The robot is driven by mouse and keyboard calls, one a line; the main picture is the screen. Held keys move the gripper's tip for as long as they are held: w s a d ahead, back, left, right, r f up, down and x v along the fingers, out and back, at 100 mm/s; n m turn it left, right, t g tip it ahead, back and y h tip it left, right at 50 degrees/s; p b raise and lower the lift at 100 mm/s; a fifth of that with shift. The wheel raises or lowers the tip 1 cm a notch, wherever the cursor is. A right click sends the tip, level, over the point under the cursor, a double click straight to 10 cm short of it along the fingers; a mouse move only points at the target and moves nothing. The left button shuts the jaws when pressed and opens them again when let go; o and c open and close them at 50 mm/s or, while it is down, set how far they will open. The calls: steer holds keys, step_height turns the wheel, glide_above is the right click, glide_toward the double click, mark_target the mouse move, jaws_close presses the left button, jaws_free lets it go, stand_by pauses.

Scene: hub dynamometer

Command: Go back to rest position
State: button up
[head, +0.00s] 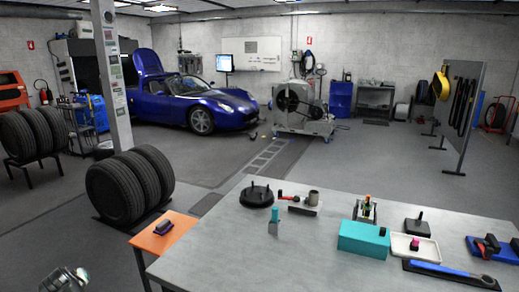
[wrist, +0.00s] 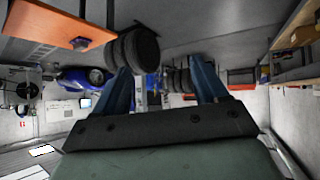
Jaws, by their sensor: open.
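My gripper (wrist: 161,68) shows in the wrist view with its two blue fingers spread apart. Nothing is between the fingers close by; tires and the blue car appear in the distance behind them. The wrist picture is upside down. In the head view a metallic part of my arm shows at the lower left corner, left of the orange side table (head: 160,241) and apart from it. The fingers cannot be made out in that view.
A grey workbench (head: 225,265) at the right holds a teal box (head: 363,240), a black round base (head: 257,196), a white tray (head: 402,250) and a blue torque wrench (head: 445,271). Stacked tires (head: 115,192) stand behind the orange table.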

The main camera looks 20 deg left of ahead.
steer(key=s+d+f+n, duration=0.2)
steer(key=s+f+n, duration=0.1)
steer(key=s+f, duration=0.3)
steer(key=w+d+f+m+h, duration=0.4)
steer(key=w+d+f+h, duration=0.1)
steer(key=w+d+f, duration=1.6)
steer(key=w+d+f+m+g+h, duration=0.1)
steer(key=w+d+f, duration=0.2)
steer(key=d, duration=0.6)
steer(key=w+d+f+m+h, duration=0.15)
steer(key=d+f, duration=0.25)
steer(key=d, duration=0.5)
steer(key=w+d+f+m+g+h, duration=0.1)
steer(key=w+d+f, duration=0.2)
steer(key=d, duration=0.6)
steer(key=s+d+f+m+g+h, duration=0.1)
steer(key=s+d+f, duration=0.15)
steer(key=d, duration=0.65)
steer(key=s+d+f+m+g, duration=0.2)
steer(key=d+f, duration=0.1)
steer(key=d, duration=0.5)
steer(key=s+d+f+m+g+h, duration=0.1)
steer(key=s+d+f, duration=0.15)
steer(key=d, duration=0.65)
steer(key=s+d+f+m+g+y, duration=0.2)
steer(key=s+d+m+g, duration=0.3)
steer(key=s+d, duration=1.1)
steer(key=s, duration=0.2)
steer(key=shift+s+g, duration=0.3)
steer(key=shift+s, duration=0.1)
